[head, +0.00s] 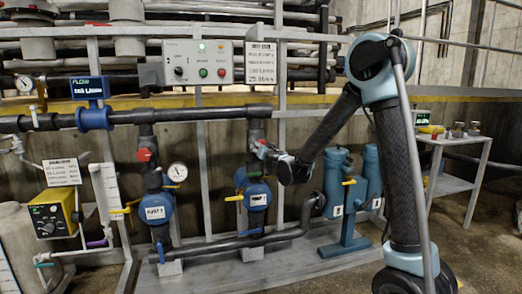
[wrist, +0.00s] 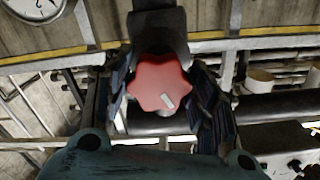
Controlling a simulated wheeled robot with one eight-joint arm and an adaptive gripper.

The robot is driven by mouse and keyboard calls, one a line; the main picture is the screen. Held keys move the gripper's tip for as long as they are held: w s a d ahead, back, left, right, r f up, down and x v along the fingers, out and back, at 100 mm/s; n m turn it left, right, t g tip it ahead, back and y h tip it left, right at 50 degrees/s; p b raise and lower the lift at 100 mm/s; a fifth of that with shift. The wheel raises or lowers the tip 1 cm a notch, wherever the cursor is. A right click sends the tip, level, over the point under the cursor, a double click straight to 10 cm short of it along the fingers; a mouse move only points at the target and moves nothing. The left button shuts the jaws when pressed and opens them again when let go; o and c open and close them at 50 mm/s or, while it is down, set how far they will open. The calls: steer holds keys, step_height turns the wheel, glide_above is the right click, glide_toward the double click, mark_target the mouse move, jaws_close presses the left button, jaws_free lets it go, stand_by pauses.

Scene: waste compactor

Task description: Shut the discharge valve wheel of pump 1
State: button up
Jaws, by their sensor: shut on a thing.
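A red lobed valve wheel (wrist: 158,80) with a small pale label fills the middle of the wrist view. My gripper (wrist: 164,96) has its dark fingers on both sides of it, shut on its rim. In the head view, my gripper (head: 262,150) reaches from the right to the riser pipe above the right blue pump (head: 257,198), where it mostly hides the wheel. Another red valve wheel (head: 144,154) sits on the riser above the left blue pump (head: 155,210), apart from my gripper. The pump labels are too small to read surely.
A control box (head: 198,62) and a black pipe with a blue flow meter (head: 93,117) are above the pumps. A round gauge (head: 177,172) stands between the risers. Blue filter vessels (head: 337,180) stand to the right, under my arm. A side table (head: 455,140) is far right.

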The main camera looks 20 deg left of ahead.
steer(key=m, duration=0.4)
steer(key=shift+a+m, duration=0.1)
steer(key=shift+m, duration=0.3)
stand_by(0.4)
steer(key=o, duration=1.1)
steer(key=shift+c, duration=0.2)
steer(key=v, duration=1.2)
